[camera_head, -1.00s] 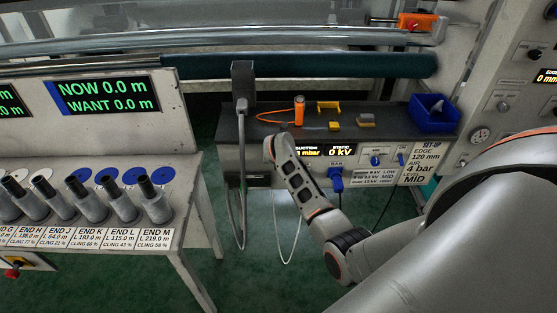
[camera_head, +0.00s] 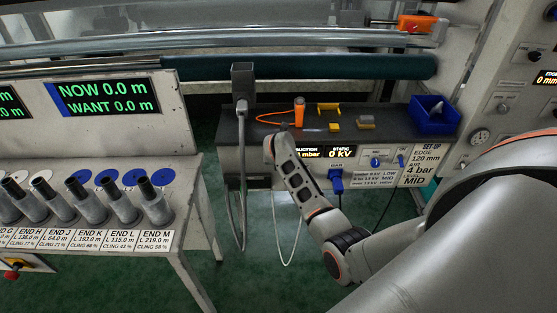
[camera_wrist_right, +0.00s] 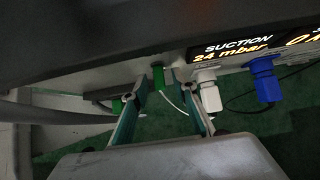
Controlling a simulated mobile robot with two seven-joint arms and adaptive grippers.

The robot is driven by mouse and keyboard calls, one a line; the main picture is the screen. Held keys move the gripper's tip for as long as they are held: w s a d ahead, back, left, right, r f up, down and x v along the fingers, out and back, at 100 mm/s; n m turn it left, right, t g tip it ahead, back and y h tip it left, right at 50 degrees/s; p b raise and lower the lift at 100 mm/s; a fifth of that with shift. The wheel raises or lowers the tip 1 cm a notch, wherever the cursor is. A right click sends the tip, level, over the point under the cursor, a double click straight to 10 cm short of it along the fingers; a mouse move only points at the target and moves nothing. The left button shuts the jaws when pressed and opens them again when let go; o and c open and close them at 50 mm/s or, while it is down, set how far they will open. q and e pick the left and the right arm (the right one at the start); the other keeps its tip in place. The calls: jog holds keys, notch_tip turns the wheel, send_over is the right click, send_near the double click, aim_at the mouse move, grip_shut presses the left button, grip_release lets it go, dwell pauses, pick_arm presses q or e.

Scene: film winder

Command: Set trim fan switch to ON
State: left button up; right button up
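No label naming the trim fan switch is readable. In the right wrist view a small green lever-like part (camera_wrist_right: 158,76) stands under the dark bench edge, between and beyond the fingers of my right gripper (camera_wrist_right: 163,108). In the head view this gripper is hidden behind my right arm, at the bench front. My left gripper is in neither view.
The bench front carries the suction display (camera_wrist_right: 234,52), a white plug (camera_wrist_right: 208,90) and a blue plug (camera_wrist_right: 264,80), close right of the fingers. A grey post with a hanging cable (camera_head: 242,90) stands left. The bench top (camera_head: 380,112) holds an orange tool and a blue bin (camera_head: 433,108).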

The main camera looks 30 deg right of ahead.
jog(key=v, duration=1.2)
jog(key=shift+f, duration=0.15)
dwell(0.3)
